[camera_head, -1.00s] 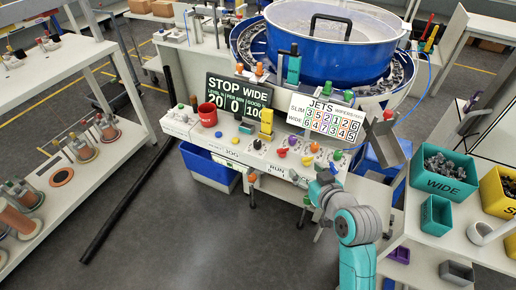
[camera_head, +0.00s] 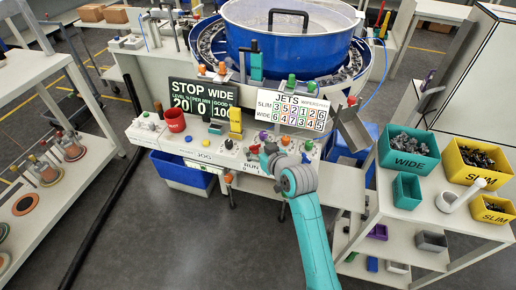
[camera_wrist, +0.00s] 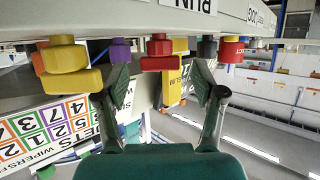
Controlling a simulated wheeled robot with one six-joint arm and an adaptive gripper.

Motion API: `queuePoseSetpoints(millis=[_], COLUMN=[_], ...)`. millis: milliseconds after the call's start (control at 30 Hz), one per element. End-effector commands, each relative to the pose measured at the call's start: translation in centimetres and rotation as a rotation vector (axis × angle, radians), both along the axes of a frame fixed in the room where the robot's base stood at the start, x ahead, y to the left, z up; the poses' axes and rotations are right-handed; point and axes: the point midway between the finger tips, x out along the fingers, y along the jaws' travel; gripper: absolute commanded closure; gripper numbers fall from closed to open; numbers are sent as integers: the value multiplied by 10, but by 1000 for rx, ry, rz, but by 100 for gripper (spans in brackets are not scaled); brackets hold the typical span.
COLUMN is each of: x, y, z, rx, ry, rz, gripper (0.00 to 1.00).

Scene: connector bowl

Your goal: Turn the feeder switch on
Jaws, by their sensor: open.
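The feeder's control panel (camera_head: 180,148) stands in front of the blue bowl (camera_head: 288,62), with knobs and levers on top and JOG (camera_head: 204,156) and RUN (camera_head: 251,167) labels along its front edge. I cannot tell which control is the feeder switch. My gripper (camera_wrist: 168,88) is open and empty at the panel's right part, partly hidden by my arm in the head view. The wrist view is inverted. Ahead of the fingers are an orange-red knob (camera_wrist: 158,50), a purple knob (camera_wrist: 120,50), a dark knob (camera_wrist: 207,49) and a yellow knob (camera_wrist: 65,62).
A STOP WIDE display (camera_head: 203,92) and a JETS board (camera_head: 290,108) stand behind the knobs. A red cup (camera_head: 174,121) is at the panel's left. A grey chute (camera_head: 352,128) and teal WIDE bin (camera_head: 408,154) are at right. Floor in front is open.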

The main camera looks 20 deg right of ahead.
Motion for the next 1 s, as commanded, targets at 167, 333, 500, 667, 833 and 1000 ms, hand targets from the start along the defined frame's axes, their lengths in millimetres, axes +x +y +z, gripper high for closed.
queuePoseSetpoints(millis=[167,333,500,667,833,1000], x=[2,2,2,1,1,1], y=[0,1,1,1,2,4], z=[-1,-1,-1,-1,-1,-1], rx=[0,0,0,1,1,0], ry=[0,0,1,1,1,1], rz=[0,0,0,0,-19,-76], gripper=[31,41,84,91,91,91])
